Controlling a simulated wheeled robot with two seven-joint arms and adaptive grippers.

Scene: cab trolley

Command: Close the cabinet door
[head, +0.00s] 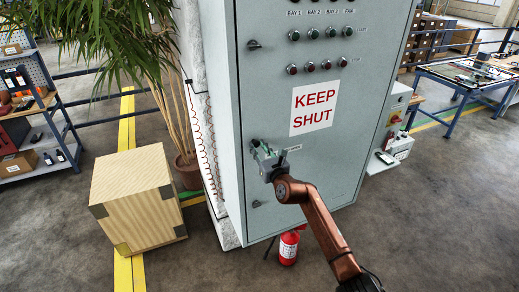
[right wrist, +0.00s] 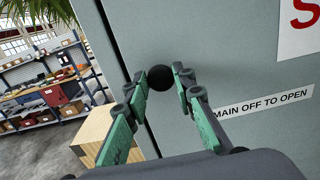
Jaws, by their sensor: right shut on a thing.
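The grey cabinet door (head: 345,120) stands upright in the middle of the head view and bears a red-lettered KEEP SHUT sign (head: 314,107). My right gripper (head: 258,149) is at the left edge of the door, at about mid-height. In the right wrist view its green fingers (right wrist: 164,95) are closed around a round black knob (right wrist: 159,77) near the door edge. A dark line runs along that edge beside the cabinet side; I cannot tell whether the door is fully flush. My left gripper is not in view.
A wooden crate (head: 137,197) stands on the floor to the left, by a potted plant (head: 187,170). A red fire extinguisher (head: 289,247) stands below the door near my right arm. Open floor lies to the right.

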